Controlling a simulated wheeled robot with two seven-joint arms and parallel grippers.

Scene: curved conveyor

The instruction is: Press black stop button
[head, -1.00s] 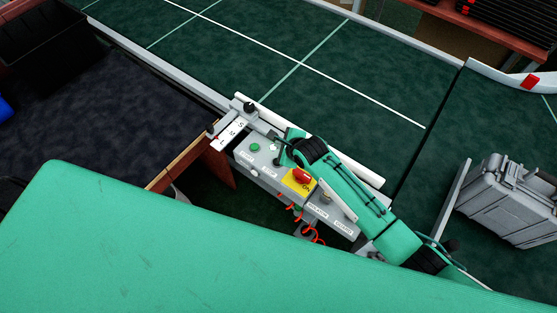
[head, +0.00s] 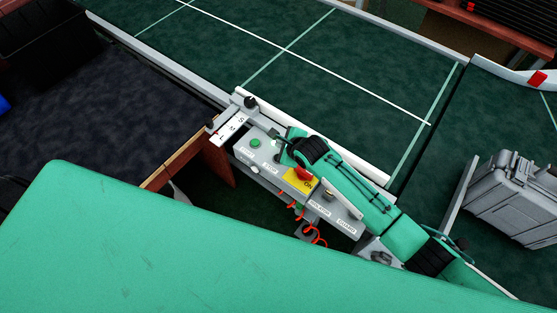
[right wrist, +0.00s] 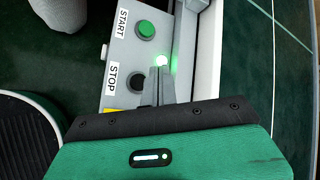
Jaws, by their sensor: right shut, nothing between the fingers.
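The black stop button (right wrist: 136,83) sits on the grey control box (right wrist: 118,60) beside the STOP label, below the green start button (right wrist: 145,30) in the right wrist view. My right gripper (right wrist: 160,72) is shut and empty, with its fingertips just right of the stop button. I cannot tell whether they touch the box. In the head view the right gripper (head: 279,145) is over the control box (head: 245,157), near its green start button (head: 255,143); the stop button is hidden there. My left gripper is not in view.
A red knob on a yellow plate (head: 298,181) is on the box beside my right arm. The green conveyor belt (head: 340,90) runs behind the box. A grey case (head: 510,195) is at the right. A dark bin (head: 45,40) is at the upper left.

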